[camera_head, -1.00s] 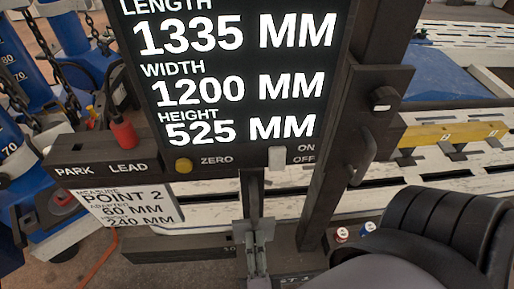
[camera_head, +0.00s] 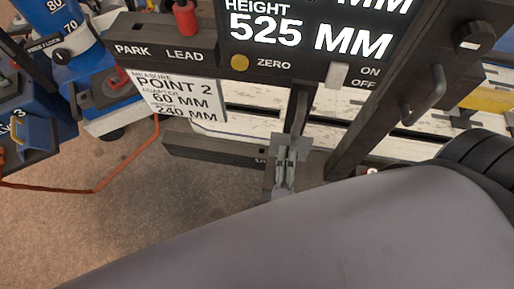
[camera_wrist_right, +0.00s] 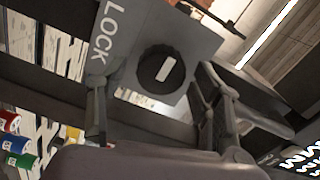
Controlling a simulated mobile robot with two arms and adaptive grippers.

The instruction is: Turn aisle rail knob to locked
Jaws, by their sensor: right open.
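The aisle rail knob (camera_wrist_right: 160,68) is a dark round knob with a pale stripe across its face, on a grey plate marked LOCK (camera_wrist_right: 105,32) in the right wrist view. The stripe is tilted and does not point straight at the word. My right gripper (camera_wrist_right: 149,84) is open, with one dark finger on each side of the knob in that view; I cannot tell whether they touch it. In the head view the right gripper (camera_head: 287,152) appears small and grey below the display post, and the knob there is hidden. My left gripper is out of view.
A display panel (camera_head: 225,30) and a dark bar with PARK, LEAD and ZERO labels stand above. Another dark knob (camera_head: 473,37) and a handle (camera_head: 424,95) are at right. A white card (camera_head: 175,97) hangs at left. My grey arm link covers the bottom.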

